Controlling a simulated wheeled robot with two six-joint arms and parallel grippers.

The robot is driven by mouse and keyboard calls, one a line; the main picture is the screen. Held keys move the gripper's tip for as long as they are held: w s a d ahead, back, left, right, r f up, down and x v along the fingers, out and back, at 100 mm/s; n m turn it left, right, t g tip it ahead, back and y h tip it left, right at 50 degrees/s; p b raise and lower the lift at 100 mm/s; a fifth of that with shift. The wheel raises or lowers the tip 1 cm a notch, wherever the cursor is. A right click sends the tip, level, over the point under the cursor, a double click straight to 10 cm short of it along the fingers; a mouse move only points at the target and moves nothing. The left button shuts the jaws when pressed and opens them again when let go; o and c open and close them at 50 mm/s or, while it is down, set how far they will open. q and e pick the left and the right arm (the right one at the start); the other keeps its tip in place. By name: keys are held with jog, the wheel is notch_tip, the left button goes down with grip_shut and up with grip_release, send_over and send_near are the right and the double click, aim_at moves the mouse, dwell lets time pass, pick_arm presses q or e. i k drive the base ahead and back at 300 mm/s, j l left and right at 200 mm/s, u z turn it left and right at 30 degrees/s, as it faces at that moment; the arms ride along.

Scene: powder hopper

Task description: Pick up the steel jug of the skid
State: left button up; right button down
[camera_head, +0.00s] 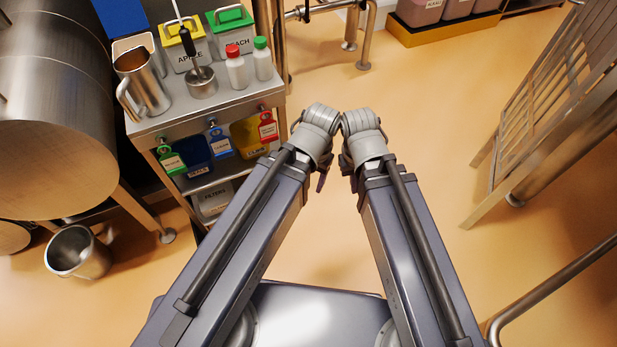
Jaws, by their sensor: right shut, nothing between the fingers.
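A steel jug (149,92) with a side handle stands upright on the grey top of the steel skid (165,122), at the upper left. A second steel jug-like vessel (66,262) with a handle stands on the floor at the lower left. My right gripper (345,163) is mostly hidden beneath its wrist, shut and empty, well to the right of the skid. My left gripper (322,182) shows only as a dark sliver beside its forearm; its jaws cannot be made out. Neither gripper touches a jug.
On the skid top are a steel scoop or ladle (201,84), a red-capped bottle (236,72), a green-capped bottle (262,62) and lidded tubs (230,32). Coloured tags hang at its front. A large steel tank (50,130) stands left, a steel rack (550,100) right. The middle floor is clear.

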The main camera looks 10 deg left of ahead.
aim_at(138, 73)
jog(key=u, duration=1.35)
